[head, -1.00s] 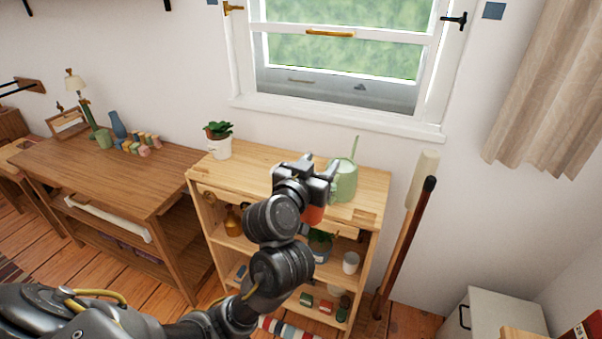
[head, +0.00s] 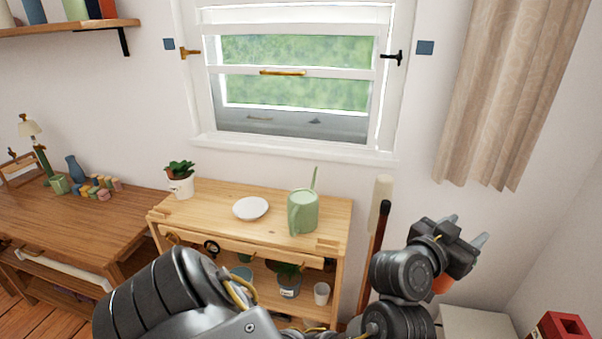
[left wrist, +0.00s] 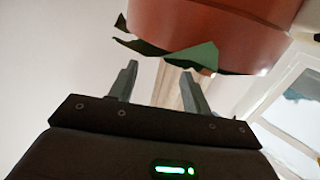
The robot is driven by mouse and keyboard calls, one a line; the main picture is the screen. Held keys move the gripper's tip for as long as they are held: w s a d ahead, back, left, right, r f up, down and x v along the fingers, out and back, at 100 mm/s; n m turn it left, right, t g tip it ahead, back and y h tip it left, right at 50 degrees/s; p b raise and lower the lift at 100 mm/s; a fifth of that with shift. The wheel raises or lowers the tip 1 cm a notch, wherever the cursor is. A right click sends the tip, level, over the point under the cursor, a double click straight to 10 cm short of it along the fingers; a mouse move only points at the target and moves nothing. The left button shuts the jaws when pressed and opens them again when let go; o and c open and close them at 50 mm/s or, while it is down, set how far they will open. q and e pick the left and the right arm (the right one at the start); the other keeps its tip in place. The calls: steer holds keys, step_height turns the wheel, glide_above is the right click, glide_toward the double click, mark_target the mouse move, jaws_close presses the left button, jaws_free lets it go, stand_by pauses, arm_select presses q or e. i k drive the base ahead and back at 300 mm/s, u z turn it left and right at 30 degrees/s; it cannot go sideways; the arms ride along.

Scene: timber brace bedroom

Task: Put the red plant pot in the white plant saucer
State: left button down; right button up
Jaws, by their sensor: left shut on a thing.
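The white plant saucer (head: 251,208) lies empty on top of the wooden shelf unit, between a potted plant and a green watering can. My left gripper (head: 478,235) is right of the shelf unit in the head view, out over the floor side. It is shut on the red plant pot, of which a small orange-red part (head: 442,285) shows below the gripper; my arm hides the rest. In the left wrist view the red pot (left wrist: 215,30) fills the top, with green leaves at its edge by the fingers (left wrist: 157,80). My right gripper is not in view.
The green watering can (head: 303,210) stands right of the saucer on the wooden shelf unit (head: 215,190). A white-potted plant (head: 180,182) is at its back left. A long-handled tool (head: 380,215) leans beside the unit. The shelf top in front of the saucer is clear.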

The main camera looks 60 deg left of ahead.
mark_target(251, 212)
steer(key=z, duration=0.2)
steer(key=k, duration=0.9)
steer(key=u, duration=1)
steer(key=i, duration=0.35)
